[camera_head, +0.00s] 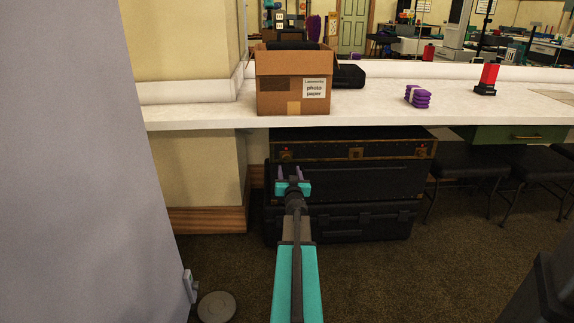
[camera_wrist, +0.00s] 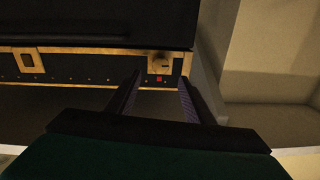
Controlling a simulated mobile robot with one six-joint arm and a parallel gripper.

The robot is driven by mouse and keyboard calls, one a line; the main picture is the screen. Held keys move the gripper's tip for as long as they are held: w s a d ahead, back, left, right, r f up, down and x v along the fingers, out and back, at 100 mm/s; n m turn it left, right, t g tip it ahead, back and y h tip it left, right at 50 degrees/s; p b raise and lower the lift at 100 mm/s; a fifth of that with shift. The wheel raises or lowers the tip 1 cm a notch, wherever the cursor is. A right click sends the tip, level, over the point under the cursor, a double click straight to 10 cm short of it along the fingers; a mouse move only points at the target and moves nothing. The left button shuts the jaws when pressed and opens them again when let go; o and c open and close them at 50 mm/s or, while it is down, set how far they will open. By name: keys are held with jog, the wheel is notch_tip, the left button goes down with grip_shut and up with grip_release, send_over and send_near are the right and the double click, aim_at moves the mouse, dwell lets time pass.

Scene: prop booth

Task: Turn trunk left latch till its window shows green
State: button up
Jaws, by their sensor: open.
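The black trunk (camera_head: 375,178) with brass edging stands under the white counter. Its left latch (camera_head: 286,154) is a small brass fitting near the trunk's left end in the head view. In the wrist view, where the picture seems turned over, this latch (camera_wrist: 159,63) is near the right end, beside a pale wall. A small window (camera_wrist: 159,79) next to it shows red. My gripper (camera_head: 291,174) is open and empty in front of the trunk, just below the latch in the head view. In the wrist view its two fingers point at the latch, one to each side. Contact is not visible.
A middle brass clasp (camera_head: 356,152) is on the trunk's front. A black case (camera_head: 340,222) lies below the trunk. The counter (camera_head: 375,108) overhangs above, bearing a cardboard box (camera_head: 275,91). A grey panel (camera_head: 145,180) stands at left; dark stools (camera_head: 470,163) stand at right.

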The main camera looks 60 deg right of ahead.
aim_at(287, 159)
jog(key=shift+b+x, duration=1)
jog(key=shift+x, duration=3.2)
jog(key=c, duration=1)
jog(key=shift+w+a, duration=0.1)
jog(key=shift+a, duration=0.35)
jog(key=shift+c, duration=0.2)
jog(key=shift+d+r, duration=0.1)
jog(key=shift+d, duration=0.35)
